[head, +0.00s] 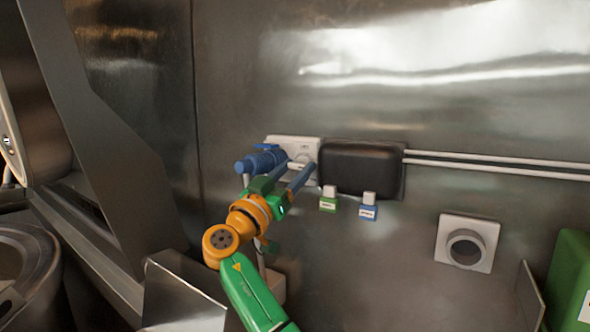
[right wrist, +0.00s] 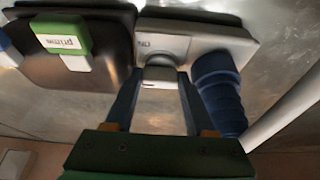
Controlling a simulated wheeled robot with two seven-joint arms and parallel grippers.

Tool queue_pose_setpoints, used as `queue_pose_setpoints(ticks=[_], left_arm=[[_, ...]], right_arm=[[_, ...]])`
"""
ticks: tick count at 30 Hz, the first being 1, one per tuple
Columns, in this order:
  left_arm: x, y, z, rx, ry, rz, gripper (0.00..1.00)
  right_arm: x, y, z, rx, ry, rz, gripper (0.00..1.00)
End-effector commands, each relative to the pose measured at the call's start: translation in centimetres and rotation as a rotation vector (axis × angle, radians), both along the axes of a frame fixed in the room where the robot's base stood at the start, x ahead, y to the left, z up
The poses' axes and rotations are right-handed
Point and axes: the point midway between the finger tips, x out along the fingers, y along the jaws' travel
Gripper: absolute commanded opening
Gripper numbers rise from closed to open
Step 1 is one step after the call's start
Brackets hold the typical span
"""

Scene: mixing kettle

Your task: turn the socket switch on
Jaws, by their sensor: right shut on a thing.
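The white socket (head: 283,141) is mounted on the steel wall, and it also shows in the right wrist view (right wrist: 205,40) with an "ON" mark seen upside down. A blue plug (head: 261,159) sits in it, and in the right wrist view the plug (right wrist: 220,90) is beside my right finger. The pale rounded switch knob (right wrist: 160,74) is between the two fingers of my right gripper (head: 298,168). The gripper is shut on it, with the fingers pointing at the socket. The fingers partly hide the socket in the head view. My left gripper is not in view.
A dark box (head: 360,168) adjoins the socket on the right. A green tag (head: 328,204) and a blue tag (head: 368,212) hang below it. White pipes (head: 490,168) run right along the wall. A square round-holed fitting (head: 467,243) is lower right.

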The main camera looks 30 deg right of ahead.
Motion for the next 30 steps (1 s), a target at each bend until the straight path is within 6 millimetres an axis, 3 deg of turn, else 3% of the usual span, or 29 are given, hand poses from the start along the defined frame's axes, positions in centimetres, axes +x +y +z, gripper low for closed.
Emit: queue_pose_setpoints(ticks=[11, 12, 14, 15, 26, 30], left_arm=[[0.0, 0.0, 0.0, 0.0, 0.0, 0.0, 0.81], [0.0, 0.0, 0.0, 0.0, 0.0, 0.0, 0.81], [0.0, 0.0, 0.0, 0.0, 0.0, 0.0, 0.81], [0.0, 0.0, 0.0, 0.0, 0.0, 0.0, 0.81], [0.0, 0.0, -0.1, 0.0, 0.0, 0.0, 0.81], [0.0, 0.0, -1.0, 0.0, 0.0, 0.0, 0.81]], right_arm=[[0.0, 0.0, -0.1, 0.004, -0.004, 0.001, 0.0], [0.0, 0.0, -0.1, 0.003, -0.003, 0.001, 0.66], [0.0, 0.0, -0.1, 0.003, -0.003, 0.001, 0.82], [0.0, 0.0, 0.0, 0.003, -0.003, 0.001, 0.85], [0.0, 0.0, -0.1, -0.003, 0.008, 0.001, 0.85], [-0.1, -0.1, -0.3, -0.045, 0.109, 0.002, 0.85]])
